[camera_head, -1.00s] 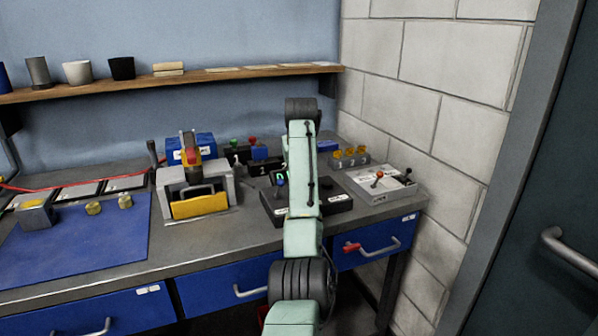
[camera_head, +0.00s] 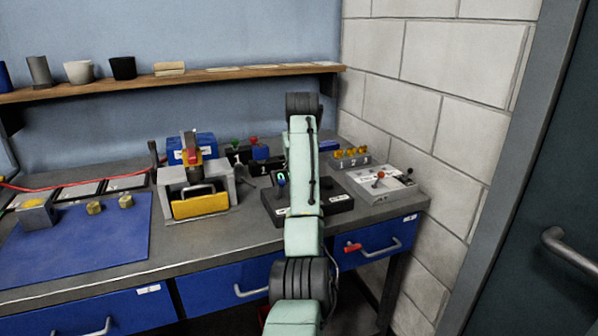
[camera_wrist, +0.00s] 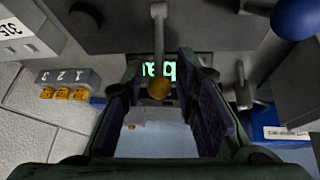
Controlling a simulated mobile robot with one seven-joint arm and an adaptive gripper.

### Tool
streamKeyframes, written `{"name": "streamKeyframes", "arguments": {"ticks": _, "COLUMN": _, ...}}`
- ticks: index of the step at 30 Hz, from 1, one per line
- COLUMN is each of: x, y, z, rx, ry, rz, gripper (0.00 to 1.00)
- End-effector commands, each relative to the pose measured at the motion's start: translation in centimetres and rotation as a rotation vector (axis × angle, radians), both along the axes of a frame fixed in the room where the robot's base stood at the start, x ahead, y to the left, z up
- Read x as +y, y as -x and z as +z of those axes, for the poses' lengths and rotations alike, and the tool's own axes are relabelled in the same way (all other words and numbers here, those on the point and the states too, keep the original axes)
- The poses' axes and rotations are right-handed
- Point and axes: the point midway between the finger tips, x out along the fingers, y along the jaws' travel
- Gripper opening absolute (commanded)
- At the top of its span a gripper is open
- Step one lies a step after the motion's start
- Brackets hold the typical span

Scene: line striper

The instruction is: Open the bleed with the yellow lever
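In the wrist view a grey lever with a yellow ball knob (camera_wrist: 159,89) reaches down from the top. My gripper (camera_wrist: 160,72) is open, with one dark finger on each side of the yellow knob. Gaps show between knob and fingers; I cannot tell its depth relative to the fingertips. A green lit display (camera_wrist: 158,69) shows behind the knob. In the head view the dark control box (camera_head: 335,203) sits under my arm, which hides the yellow lever and my gripper.
A blue ball knob (camera_wrist: 295,17) is close by at the upper right of the wrist view. A block with several yellow knobs (camera_head: 350,155) and a light box with an orange-knobbed lever (camera_head: 382,185) stand to the right. A yellow-fronted fixture (camera_head: 200,203) stands left.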

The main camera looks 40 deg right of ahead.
Motion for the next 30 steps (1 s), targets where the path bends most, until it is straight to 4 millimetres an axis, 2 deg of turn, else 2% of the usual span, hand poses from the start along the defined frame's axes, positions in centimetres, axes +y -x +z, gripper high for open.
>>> {"name": "streamKeyframes", "arguments": {"ticks": 6, "x": 1.3, "y": 2.0, "z": 4.3, "rx": -0.005, "ry": 0.004, "rz": 0.000, "gripper": 0.28}}
{"name": "streamKeyframes", "arguments": {"ticks": 13, "x": 2.4, "y": 3.8, "z": 7.8, "rx": -0.003, "ry": 0.002, "rz": 0.000, "gripper": 0.28}}
{"name": "streamKeyframes", "arguments": {"ticks": 19, "x": 2.9, "y": 4.4, "z": 8.8, "rx": -0.001, "ry": 0.000, "rz": 0.000, "gripper": 0.28}}
{"name": "streamKeyframes", "arguments": {"ticks": 30, "x": 2.9, "y": 4.4, "z": 8.9, "rx": -0.001, "ry": 0.000, "rz": 0.000, "gripper": 0.28}}
